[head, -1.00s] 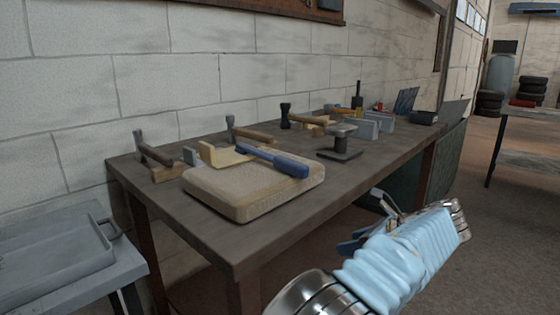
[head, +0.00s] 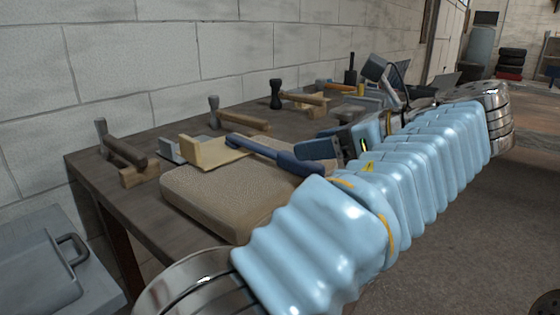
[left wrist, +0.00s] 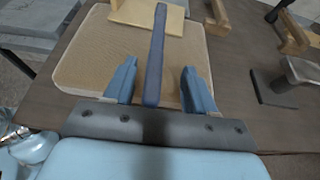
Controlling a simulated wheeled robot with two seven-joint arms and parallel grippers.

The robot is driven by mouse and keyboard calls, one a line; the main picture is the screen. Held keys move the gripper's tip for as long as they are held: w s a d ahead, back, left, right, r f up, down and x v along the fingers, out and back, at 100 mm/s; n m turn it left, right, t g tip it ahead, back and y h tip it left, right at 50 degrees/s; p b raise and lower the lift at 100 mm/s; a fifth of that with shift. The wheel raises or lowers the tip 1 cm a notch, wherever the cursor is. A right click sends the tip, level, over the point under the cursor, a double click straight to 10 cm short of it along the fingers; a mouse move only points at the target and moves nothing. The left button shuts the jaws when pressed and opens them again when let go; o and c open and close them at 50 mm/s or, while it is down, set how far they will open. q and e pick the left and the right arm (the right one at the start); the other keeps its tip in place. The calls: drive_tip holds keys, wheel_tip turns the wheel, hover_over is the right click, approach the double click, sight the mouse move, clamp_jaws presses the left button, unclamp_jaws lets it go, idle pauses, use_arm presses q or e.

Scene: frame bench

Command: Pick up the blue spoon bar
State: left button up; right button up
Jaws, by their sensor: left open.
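The blue spoon bar (head: 258,150) lies across the tan block (head: 205,198), with its far end over a pale wooden L-shaped piece (head: 208,153). My left gripper (head: 318,153) is at the bar's near end, partly hidden by my blue-sleeved arm. In the left wrist view, the bar (left wrist: 156,50) runs between the two blue fingers of the open gripper (left wrist: 160,72), with a gap on each side. I cannot tell whether the fingers are level with the bar or above it. My right gripper is not in view.
Hammers on wooden stands (head: 125,153) line the back of the dark workbench (head: 90,178). A grey metal block (left wrist: 300,75) stands to the right in the left wrist view. A grey tray (head: 35,265) is at lower left. A wall closes the back.

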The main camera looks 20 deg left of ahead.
sight(283, 151)
use_arm(q)
drive_tip(key=x, duration=0.2)
drive_tip(key=b+x, duration=0.1)
drive_tip(key=x, duration=0.3)
drive_tip(key=shift+s+a+f, duration=0.1)
drive_tip(key=shift+s+a, duration=0.05)
drive_tip(key=shift+s, duration=0.1)
drive_tip(key=shift+c, duration=0.3)
clamp_jaws()
